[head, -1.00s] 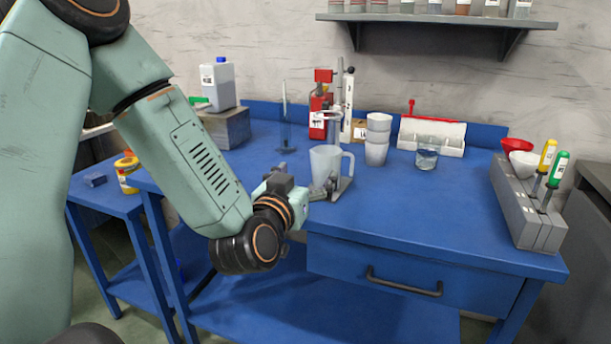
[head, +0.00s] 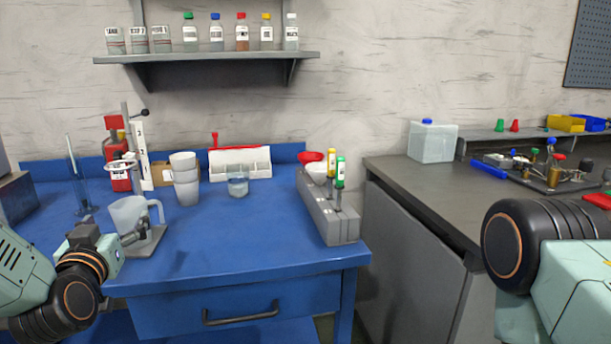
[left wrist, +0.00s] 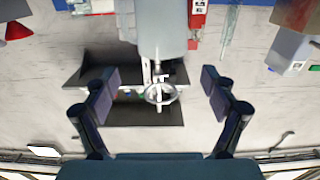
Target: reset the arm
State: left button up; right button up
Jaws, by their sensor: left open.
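My left gripper (head: 110,236) is at the front left of the blue bench, just in front of the translucent jug (head: 128,214). In the left wrist view the two fingers of my left gripper (left wrist: 160,96) are spread wide with nothing between them. A pale cylindrical body, probably the jug (left wrist: 162,28), is beyond the fingertips there. The jug stands upright on a grey stand base. Part of my right arm shows at the right edge of the head view; its gripper is out of view.
The blue bench (head: 225,250) holds stacked white cups (head: 186,184), a glass beaker (head: 238,186), a red stand (head: 117,172) and a grey tool block (head: 328,215). A dark counter (head: 415,190) on the right bears a white container (head: 432,141). The bench's front middle is clear.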

pick_arm(q)
jog(key=x, duration=0.6)
jog(key=shift+w, duration=0.3)
jog(key=shift+s+r, duration=0.1)
jog(key=shift+s, duration=0.45)
jog(key=shift+w, duration=0.1)
